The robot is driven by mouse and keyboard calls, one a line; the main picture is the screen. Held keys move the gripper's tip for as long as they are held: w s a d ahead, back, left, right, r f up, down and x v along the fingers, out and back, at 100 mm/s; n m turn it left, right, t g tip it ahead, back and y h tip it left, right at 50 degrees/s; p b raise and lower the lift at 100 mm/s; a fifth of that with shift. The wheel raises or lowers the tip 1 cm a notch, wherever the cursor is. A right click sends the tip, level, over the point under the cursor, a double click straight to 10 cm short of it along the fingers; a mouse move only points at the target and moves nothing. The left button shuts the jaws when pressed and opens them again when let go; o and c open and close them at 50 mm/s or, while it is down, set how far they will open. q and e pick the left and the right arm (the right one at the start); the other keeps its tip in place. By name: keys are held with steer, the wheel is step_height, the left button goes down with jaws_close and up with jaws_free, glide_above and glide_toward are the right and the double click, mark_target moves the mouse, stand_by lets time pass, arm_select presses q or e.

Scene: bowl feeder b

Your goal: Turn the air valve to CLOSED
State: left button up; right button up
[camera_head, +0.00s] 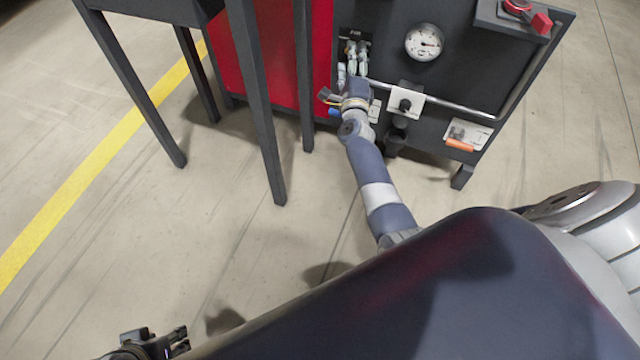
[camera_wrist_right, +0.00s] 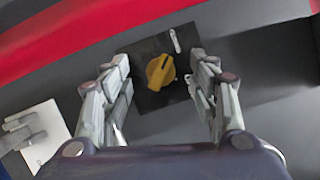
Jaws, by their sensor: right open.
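The air valve's yellow knob (camera_wrist_right: 160,72) sits on a black plate (camera_wrist_right: 150,101) in the right wrist view. Its raised ridge runs obliquely, from lower left to upper right. A small white mark (camera_wrist_right: 175,40) is on the plate beyond it. My right gripper (camera_wrist_right: 162,88) is open, with one finger on each side of the knob and visible gaps to it. In the head view, my right gripper (camera_head: 356,60) is at the panel just below the AIR label (camera_head: 356,34) and hides the knob. My left gripper (camera_head: 180,340) is at the bottom edge, far from the panel.
A round gauge (camera_head: 424,42) is right of the valve. A metal pipe (camera_head: 440,101) runs below it, past a white bracket with a black knob (camera_head: 405,104). An orange handle (camera_head: 459,145) is lower right. A red switch (camera_head: 518,7) is at the top right. Dark table legs (camera_head: 255,100) stand left.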

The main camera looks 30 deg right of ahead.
steer(key=s+a+f+n+g+y+p, duration=0.2)
steer(key=s+a+f+n+y+p, duration=0.2)
steer(key=s+a+p, duration=0.6)
steer(key=s+a+f+n+g+y+p, duration=0.3)
steer(key=s+a+f+n+y+p, duration=0.1)
steer(key=s+a+f+n+p, duration=0.5)
steer(key=shift+s+a+n+y+p, duration=0.3)
steer(key=shift+s+a+n+p, duration=0.35)
steer(key=shift+s+n, duration=0.25)
stand_by(0.9)
steer(key=shift+f, duration=0.15)
stand_by(0.3)
